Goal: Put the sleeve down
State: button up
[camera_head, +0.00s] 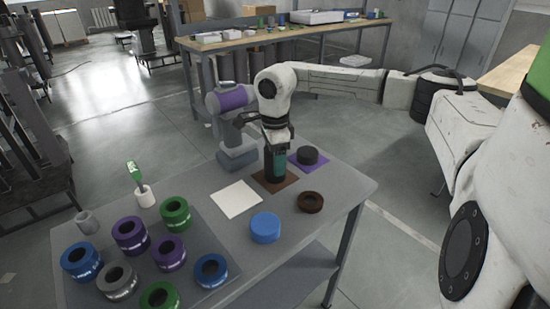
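My gripper (273,165) points down over a brown square mat (290,184) on the grey table. A white square mat (236,199) lies to the left. A purple square mat (320,165) lies to the right, with a black round part (308,155) on it.
A brown ring (311,202) and a blue round part (265,228) stand near the front edge. Several coloured rings fill a dark tray (197,243) at left. A white cup (146,196) holds a green-handled tool. A purple-grey device (233,100) stands close behind my gripper.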

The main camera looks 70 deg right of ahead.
jog(key=o, duration=0.4)
jog(key=shift+r, duration=0.15)
notch_tip(320, 180, up, 12)
dwell(0.4)
jog(key=shift+r+p, duration=0.15)
jog(key=shift+p, duration=0.15)
